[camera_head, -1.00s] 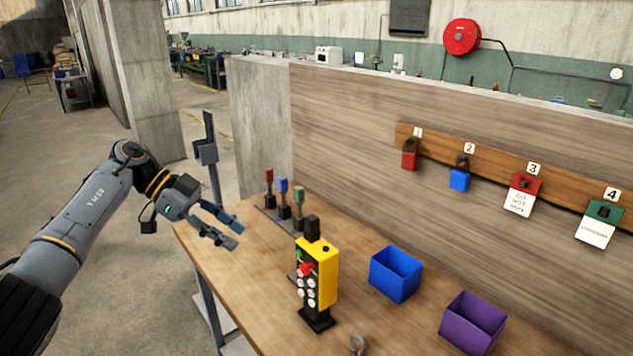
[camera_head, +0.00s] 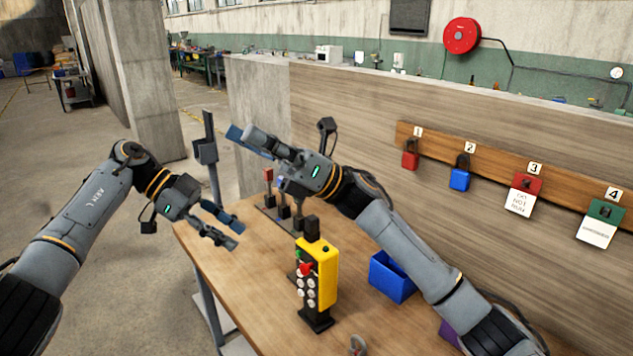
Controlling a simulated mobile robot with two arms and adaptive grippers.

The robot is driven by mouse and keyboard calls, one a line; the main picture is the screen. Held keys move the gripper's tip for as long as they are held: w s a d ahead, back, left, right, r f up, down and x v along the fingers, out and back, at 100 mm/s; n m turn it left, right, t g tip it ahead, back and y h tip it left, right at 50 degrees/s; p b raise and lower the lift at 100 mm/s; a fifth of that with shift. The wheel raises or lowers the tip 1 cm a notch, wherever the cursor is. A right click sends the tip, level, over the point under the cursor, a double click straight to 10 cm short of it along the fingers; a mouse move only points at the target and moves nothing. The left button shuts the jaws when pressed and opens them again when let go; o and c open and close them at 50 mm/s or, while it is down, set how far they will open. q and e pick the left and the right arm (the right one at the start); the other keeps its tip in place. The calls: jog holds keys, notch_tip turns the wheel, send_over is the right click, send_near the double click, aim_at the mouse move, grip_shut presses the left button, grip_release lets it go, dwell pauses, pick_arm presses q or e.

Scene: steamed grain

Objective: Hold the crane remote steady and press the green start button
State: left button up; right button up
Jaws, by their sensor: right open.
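The crane remote (camera_head: 325,277) is a yellow box with a black front, standing upright on a black base on the table. Its front has a green button (camera_head: 298,253) near the top, a red knob (camera_head: 305,269) below and several white buttons. My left gripper (camera_head: 236,236) is open and empty, over the table's left edge, left of the remote and apart from it. My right gripper (camera_head: 242,137) is open and empty, raised above the back left of the table, pointing left. Nothing holds the remote.
The wooden table (camera_head: 250,300) also bears a blue bin (camera_head: 385,278), a purple bin (camera_head: 449,337) partly hidden by my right arm, and a rack of coloured handles (camera_head: 268,176) partly covered. A post (camera_head: 207,150) stands at the left edge. Padlocks (camera_head: 459,179) hang on the wall panel.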

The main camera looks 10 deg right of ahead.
jog(key=s+d+r+n+g, duration=0.2)
jog(key=d+r+n+g, duration=0.2)
jog(key=d+r, duration=0.3)
jog(key=s+d+r+n+g, duration=0.3)
jog(key=d+r+n, duration=0.25)
jog(key=r, duration=0.35)
jog(key=s+d+r+n+g+h, duration=0.7)
jog(key=s+d+r+n+g, duration=0.25)
jog(key=s+d+r, duration=0.3)
jog(key=w+a+f+m+t+h, duration=0.2)
jog(key=w+a+f+m+t, duration=0.5)
jog(key=a+f+m, duration=0.4)
jog(key=w+a+f+m+t+h, duration=0.2)
jog(key=w+a+f+m+t, duration=0.45)
jog(key=a+f+m, duration=0.55)
jog(key=m+t+h, duration=0.4)
jog(key=m+h, duration=1)
jog(key=m, duration=1)
send_near(317, 245)
notch_tip(317, 245, down, 10)
jog(key=shift+s+a+r, duration=0.1)
jog(key=shift+r, duration=0.1)
